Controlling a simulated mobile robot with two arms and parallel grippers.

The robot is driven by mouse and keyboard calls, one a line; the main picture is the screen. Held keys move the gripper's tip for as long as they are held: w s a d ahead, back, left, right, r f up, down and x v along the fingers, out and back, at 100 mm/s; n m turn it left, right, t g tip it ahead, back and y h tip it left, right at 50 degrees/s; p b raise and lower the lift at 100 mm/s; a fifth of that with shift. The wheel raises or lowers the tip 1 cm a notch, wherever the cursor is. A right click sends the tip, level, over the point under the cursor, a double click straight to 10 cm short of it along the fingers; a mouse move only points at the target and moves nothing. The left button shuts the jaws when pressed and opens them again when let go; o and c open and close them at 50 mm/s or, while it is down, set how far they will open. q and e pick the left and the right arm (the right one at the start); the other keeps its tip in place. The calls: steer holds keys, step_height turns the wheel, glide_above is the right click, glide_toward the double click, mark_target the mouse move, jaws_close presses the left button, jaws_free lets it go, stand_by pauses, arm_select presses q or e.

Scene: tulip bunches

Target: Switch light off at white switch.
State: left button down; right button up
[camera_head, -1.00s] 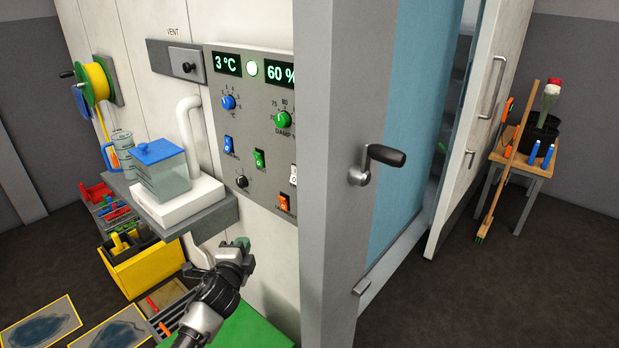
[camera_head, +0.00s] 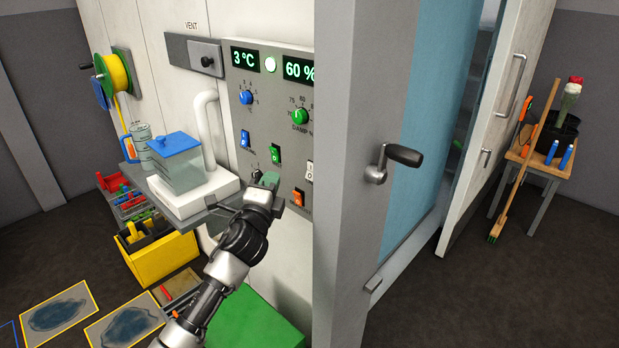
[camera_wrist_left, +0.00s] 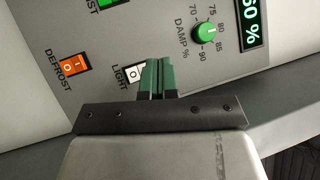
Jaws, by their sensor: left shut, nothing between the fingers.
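The white switch (camera_head: 310,170) is a small rocker at the right edge of the grey control panel (camera_head: 237,85). In the left wrist view the white switch (camera_wrist_left: 134,73) has the label LIGHT beside it, and the green fingers partly cover it. My left gripper (camera_head: 268,180) is shut and empty in front of the lower panel, left of the white switch in the head view. In the left wrist view my left gripper's fingertips (camera_wrist_left: 158,62) are close beside the switch; I cannot tell whether they touch it. My right gripper is not in view.
An orange switch (camera_head: 298,197), a green switch (camera_head: 275,154) and a blue switch (camera_head: 245,139) are nearby. A grey shelf (camera_head: 215,215) with a blue-lidded container (camera_head: 178,160) is at left. A door post (camera_head: 345,200) with a crank handle (camera_head: 400,156) stands at right.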

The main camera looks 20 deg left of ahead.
mark_target(311, 171)
arm_select(q)
steer(key=w+d+f+b, duration=0.2)
steer(key=w+f+b, duration=0.1)
steer(key=w+b, duration=0.3)
steer(key=shift+w+d+f, duration=0.2)
steer(key=shift+w+d, duration=0.15)
steer(key=shift+w, duration=0.45)
stand_by(1.3)
steer(key=shift+w+d+f, duration=0.1)
steer(key=shift+w+d, duration=0.05)
steer(key=shift+w, duration=0.25)
steer(key=shift+w+d+f+b, duration=0.15)
steer(key=shift+w+b, duration=0.2)
steer(key=shift+b, duration=0.25)
stand_by(0.6)
steer(key=shift+s, duration=0.1)
steer(key=shift+s+a+r+p, duration=0.2)
steer(key=shift+s+p, duration=0.2)
steer(key=shift+s+a+r+p, duration=0.15)
steer(key=shift+s+p, duration=0.2)
